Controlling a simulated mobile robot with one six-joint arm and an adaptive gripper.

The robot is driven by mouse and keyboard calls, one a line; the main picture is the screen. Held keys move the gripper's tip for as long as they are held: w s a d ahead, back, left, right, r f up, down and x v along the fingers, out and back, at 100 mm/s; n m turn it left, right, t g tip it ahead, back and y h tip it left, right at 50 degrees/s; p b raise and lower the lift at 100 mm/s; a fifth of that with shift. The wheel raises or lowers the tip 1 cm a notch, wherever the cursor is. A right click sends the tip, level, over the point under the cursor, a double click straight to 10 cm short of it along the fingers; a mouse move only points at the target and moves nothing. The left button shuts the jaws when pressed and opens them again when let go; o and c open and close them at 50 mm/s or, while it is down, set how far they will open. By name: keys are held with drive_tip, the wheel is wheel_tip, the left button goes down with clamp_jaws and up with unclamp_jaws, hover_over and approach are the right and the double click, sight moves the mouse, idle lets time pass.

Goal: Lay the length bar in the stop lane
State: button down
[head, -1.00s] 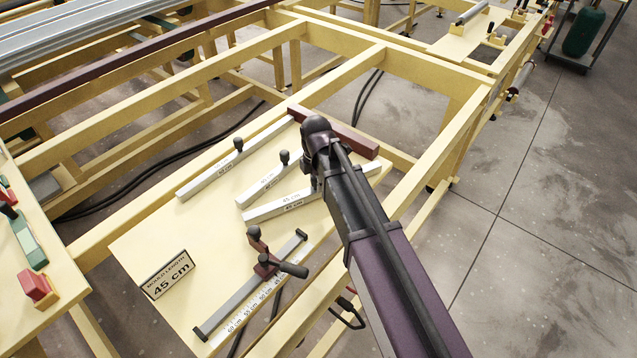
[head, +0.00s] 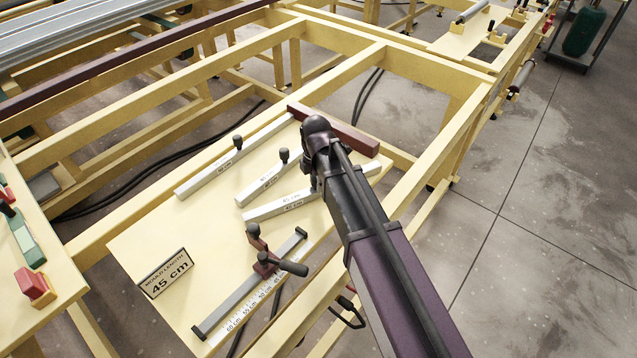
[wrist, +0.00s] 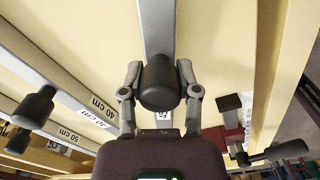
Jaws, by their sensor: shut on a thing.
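The 45 cm length bar (head: 283,208) is pale grey and lies at a slant on the cream board, partly hidden by my arm. My gripper (wrist: 159,85) is shut around the dark knob of this bar (wrist: 157,28) in the wrist view. In the head view my arm hides the fingertips. I cannot tell whether the bar is lifted. The stop lane (head: 240,293) is at the front of the board, with a dark-ended rail, a scale strip and a red stop with a dark handle (head: 290,267). A sign (head: 166,272) reads mould length 45 cm.
Two more knobbed bars, one labelled 50 cm (head: 205,176) and one 40 cm (head: 262,186), lie left of the held bar. A dark red block (head: 350,138) sits at the board's far edge. Bare board (head: 165,225) shows left of the lane.

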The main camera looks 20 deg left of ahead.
drive_tip(key=shift+f, duration=0.1)
drive_tip(key=shift+c, duration=1.3)
unclamp_jaws()
